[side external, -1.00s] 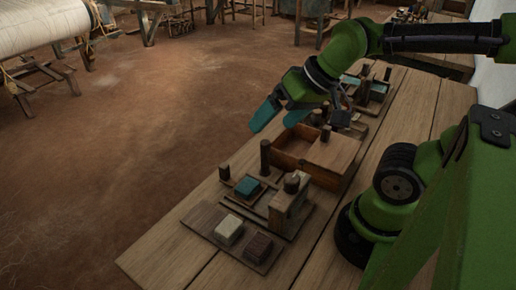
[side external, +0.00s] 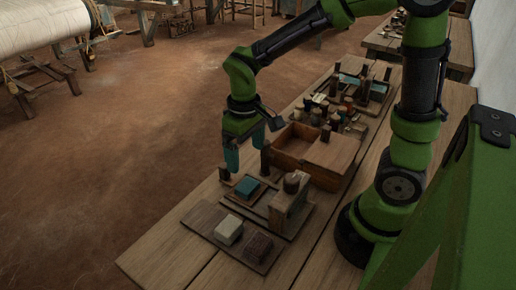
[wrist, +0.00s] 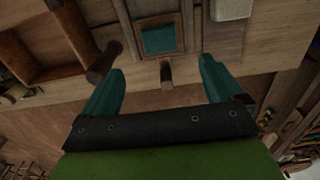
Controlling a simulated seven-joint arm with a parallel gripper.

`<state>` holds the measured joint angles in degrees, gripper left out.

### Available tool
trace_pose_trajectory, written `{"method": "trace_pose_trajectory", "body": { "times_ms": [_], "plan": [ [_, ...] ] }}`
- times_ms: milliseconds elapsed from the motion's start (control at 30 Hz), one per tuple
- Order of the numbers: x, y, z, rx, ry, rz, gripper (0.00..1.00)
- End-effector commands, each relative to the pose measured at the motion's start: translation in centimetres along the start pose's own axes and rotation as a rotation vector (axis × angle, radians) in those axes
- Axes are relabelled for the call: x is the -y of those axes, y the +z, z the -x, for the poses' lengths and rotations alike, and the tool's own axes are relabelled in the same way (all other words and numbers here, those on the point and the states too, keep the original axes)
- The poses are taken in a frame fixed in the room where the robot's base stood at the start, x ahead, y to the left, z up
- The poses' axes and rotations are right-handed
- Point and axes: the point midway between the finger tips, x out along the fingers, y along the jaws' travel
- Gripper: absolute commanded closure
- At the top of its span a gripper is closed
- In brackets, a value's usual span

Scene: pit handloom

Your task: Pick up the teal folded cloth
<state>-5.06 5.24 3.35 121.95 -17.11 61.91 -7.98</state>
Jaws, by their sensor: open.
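The teal folded cloth (side external: 247,186) lies flat in a small wooden tray on the table. In the wrist view the cloth (wrist: 159,40) shows inside the tray's frame (wrist: 140,22), ahead of the fingers. My gripper (side external: 246,163) points down above and just behind the cloth in the side view, with its teal fingers apart and nothing between them. In the wrist view my gripper (wrist: 160,78) is open, and a short wooden peg (wrist: 166,74) shows between the fingertips, nearer than the cloth. I cannot tell the exact height above the tray.
A short peg (side external: 225,174) is at the tray's left. A wooden block with a knob (side external: 290,205) stands to the right. A cream block (side external: 229,230) and an open wooden box (side external: 293,141) are nearby.

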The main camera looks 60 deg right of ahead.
Motion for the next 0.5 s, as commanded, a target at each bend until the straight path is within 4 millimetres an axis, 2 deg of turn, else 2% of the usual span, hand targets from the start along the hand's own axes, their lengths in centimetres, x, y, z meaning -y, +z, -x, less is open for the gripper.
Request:
{"method": "trace_pose_trajectory", "body": {
  "times_ms": [100,200,500],
  "plan": [
    [0.0,0.1,-2.6,0.006,0.001,0.000,0.06],
    [0.0,0.0,-4.1,0.004,0.000,-0.001,0.06],
    [0.0,-0.1,-6.6,0.004,0.000,-0.002,0.06]
  ]
}}
